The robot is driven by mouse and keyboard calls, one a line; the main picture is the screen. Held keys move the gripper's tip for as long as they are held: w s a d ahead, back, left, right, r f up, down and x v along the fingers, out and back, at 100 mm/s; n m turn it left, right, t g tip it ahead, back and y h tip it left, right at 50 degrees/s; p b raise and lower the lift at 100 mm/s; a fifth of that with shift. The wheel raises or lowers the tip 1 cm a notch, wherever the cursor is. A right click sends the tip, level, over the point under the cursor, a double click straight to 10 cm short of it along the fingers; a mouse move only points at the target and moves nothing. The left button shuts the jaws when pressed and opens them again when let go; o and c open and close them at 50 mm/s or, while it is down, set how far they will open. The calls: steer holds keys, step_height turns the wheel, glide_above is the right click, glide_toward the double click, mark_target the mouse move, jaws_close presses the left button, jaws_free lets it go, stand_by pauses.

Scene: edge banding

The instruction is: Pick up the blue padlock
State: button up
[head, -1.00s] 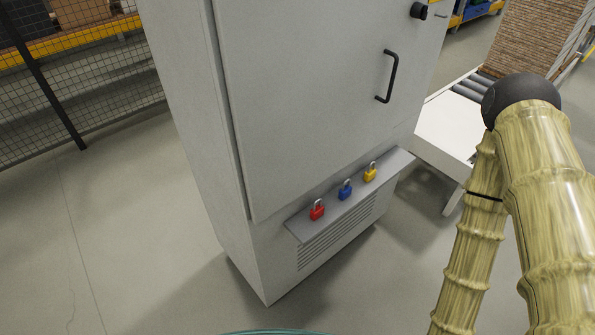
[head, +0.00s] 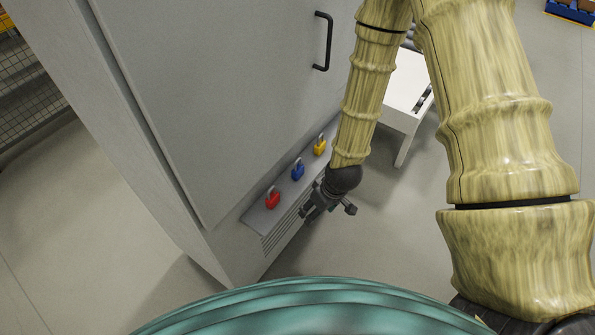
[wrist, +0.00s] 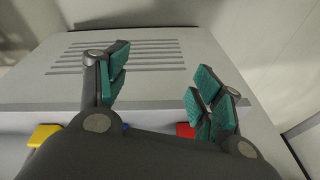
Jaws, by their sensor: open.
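The blue padlock (head: 298,172) stands on a narrow grey ledge (head: 259,221) on the cabinet front, between the red padlock (head: 272,200) and the yellow padlock (head: 320,147). My gripper (head: 308,214) is in front of the ledge, close to the blue padlock but apart from it. In the wrist view my gripper (wrist: 155,88) is open, its green-padded fingers spread with nothing between them. There, only a sliver of the blue padlock (wrist: 126,126) shows past the gripper body, with the yellow padlock (wrist: 43,134) to the left and the red padlock (wrist: 185,130) to the right.
The grey cabinet (head: 200,100) rises behind the ledge, with a black door handle (head: 328,42) above. Vent slots (head: 283,232) are below the ledge. A white table (head: 405,85) stands to the right. The floor in front is clear.

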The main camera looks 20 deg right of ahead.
mark_target(297, 167)
steer(key=w+r+n+t, duration=0.2)
steer(key=w+r+n, duration=0.2)
steer(key=w+r, duration=0.75)
steer(key=shift+g+y, duration=0.3)
steer(key=shift+y, duration=0.1)
steer(key=shift+x, duration=2.75)
steer(key=shift+w+f+p, duration=0.3)
steer(key=shift+w+f, duration=0.1)
steer(key=shift+f, duration=0.35)
steer(key=shift+w+f+p, duration=0.3)
steer(key=shift+w+f, duration=0.05)
steer(key=shift+f, duration=0.35)
steer(key=shift+x, duration=1.1)
steer(key=shift+c, duration=0.5)
steer(key=c, duration=1)
